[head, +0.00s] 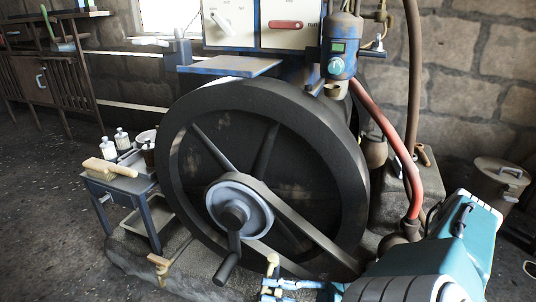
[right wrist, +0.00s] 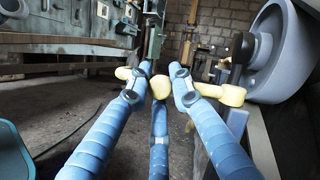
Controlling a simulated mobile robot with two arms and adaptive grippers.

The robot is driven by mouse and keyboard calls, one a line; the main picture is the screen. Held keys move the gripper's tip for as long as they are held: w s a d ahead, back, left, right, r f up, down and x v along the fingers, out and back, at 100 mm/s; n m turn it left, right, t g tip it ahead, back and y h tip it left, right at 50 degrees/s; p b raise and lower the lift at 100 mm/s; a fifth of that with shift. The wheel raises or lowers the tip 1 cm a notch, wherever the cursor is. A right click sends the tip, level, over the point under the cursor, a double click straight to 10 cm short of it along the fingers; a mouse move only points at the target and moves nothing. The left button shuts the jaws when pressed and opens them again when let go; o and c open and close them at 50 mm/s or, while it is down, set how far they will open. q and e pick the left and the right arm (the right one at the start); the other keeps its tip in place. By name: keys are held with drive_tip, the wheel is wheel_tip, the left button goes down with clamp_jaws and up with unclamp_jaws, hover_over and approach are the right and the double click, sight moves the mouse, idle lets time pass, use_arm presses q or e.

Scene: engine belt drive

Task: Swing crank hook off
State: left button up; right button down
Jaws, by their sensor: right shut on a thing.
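The crank (head: 229,240) sits on the hub of the big dark flywheel (head: 180,130), its handle (head: 228,268) pointing down. A tan grip on a thin rod (head: 159,261), which may be the crank hook, stands low left of the handle. My right gripper (head: 271,270) is low in front of the wheel, right of the crank handle and apart from the tan grip. My left gripper is not in view.
A small blue-grey side table (head: 143,188) with jars and a brush (head: 110,168) stands left of the wheel. A belt (head: 305,232) runs from the hub down to the right. A red hose (head: 378,115) hangs at the right. The left floor is open.

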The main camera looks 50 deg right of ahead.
drive_tip(key=shift+r, duration=0.25)
drive_tip(key=c, duration=1.6)
unclamp_jaws()
